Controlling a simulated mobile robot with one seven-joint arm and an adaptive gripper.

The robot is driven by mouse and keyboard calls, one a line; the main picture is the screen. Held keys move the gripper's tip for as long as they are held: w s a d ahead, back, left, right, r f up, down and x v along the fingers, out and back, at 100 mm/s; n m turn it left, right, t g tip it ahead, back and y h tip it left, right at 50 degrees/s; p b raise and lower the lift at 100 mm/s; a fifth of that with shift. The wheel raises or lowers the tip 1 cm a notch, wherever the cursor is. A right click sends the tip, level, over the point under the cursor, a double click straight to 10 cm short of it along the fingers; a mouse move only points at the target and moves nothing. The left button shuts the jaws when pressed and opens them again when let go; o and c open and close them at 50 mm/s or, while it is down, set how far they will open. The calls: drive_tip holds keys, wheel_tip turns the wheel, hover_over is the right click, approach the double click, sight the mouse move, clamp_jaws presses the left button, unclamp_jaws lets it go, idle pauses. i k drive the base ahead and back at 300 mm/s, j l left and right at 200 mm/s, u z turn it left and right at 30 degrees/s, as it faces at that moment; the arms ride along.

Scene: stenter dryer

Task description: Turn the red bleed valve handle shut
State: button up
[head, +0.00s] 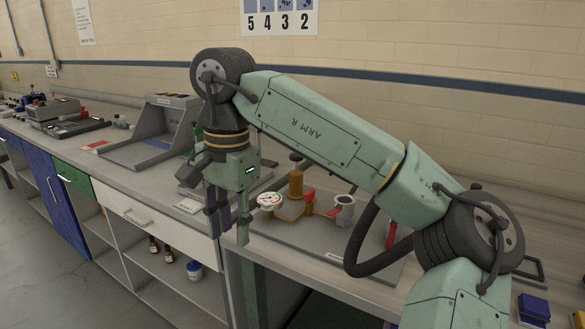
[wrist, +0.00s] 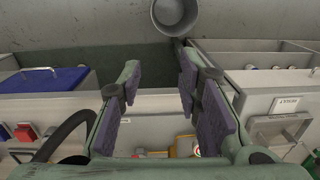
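A brass valve assembly (head: 296,186) stands on the grey bench, with a round white-faced gauge (head: 270,199) at its left. Small red parts show on it: one beside the brass column (head: 309,195) and one along the pipe to the right (head: 333,213). I cannot tell which is the bleed valve handle, or how it is turned. My gripper (head: 229,222) points down at the bench's front edge, left of the gauge and apart from the assembly. In the wrist view my gripper (wrist: 160,76) is open, with nothing between its fingers. Red and yellow bits (wrist: 185,147) show partly behind its base.
A grey metal cup (head: 345,205) stands right of the brass pipe, and a red upright part (head: 391,235) farther right. A grey sloped console (head: 160,130) is at the left. Below the bench are a white drawer (head: 150,225) and open shelves. A round bucket (wrist: 175,12) shows in the wrist view.

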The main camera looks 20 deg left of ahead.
sight(308, 196)
drive_tip(key=i, duration=1.1)
